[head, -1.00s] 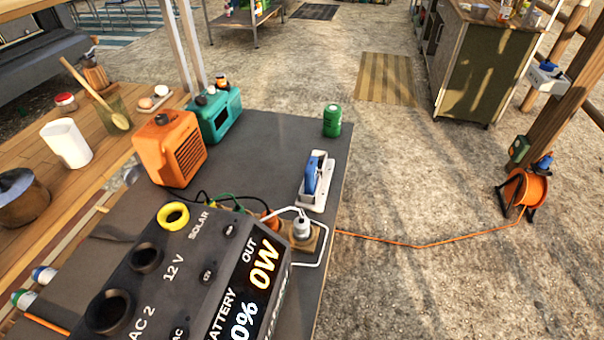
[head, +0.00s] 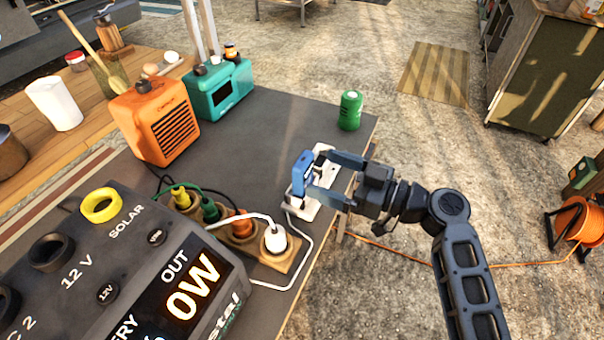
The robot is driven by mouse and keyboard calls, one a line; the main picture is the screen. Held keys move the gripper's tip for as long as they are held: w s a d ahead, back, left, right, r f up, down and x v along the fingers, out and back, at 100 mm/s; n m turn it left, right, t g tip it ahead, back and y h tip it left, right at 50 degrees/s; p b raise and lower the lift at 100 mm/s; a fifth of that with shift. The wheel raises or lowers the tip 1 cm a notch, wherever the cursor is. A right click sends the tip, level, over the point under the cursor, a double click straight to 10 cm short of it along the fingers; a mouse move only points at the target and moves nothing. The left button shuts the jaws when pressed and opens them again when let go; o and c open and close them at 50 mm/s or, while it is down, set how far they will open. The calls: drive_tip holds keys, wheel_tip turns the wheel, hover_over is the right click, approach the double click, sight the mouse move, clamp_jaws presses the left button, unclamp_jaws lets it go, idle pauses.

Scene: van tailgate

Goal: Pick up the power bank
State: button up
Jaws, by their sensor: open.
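The blue power bank (head: 305,172) stands upright in a white charging cradle (head: 302,206) near the right edge of the dark tabletop. My gripper (head: 318,173) has come in from the right, with its two dark fingers apart around the power bank, one at its far side and one at its near side. The jaws are open. I cannot tell whether a finger touches the power bank. The fingers hide part of the cradle and the power bank's right side.
A green canister (head: 350,110) stands behind the cradle. A white plug (head: 275,238) and coloured plugs sit in a wooden strip in front, beside a large power station (head: 120,260). Orange (head: 155,122) and teal (head: 218,88) boxes stand at the left. The tabletop between is clear.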

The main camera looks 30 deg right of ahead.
drive_tip(key=shift+w+r, duration=0.25)
drive_tip(key=shift+w, duration=0.1)
drive_tip(key=shift+p+x, duration=0.3)
drive_tip(key=shift+x, duration=0.6)
drive_tip(key=shift+p+x, duration=0.8)
drive_tip(key=shift+x, duration=2)
drive_tip(key=c, duration=1.3)
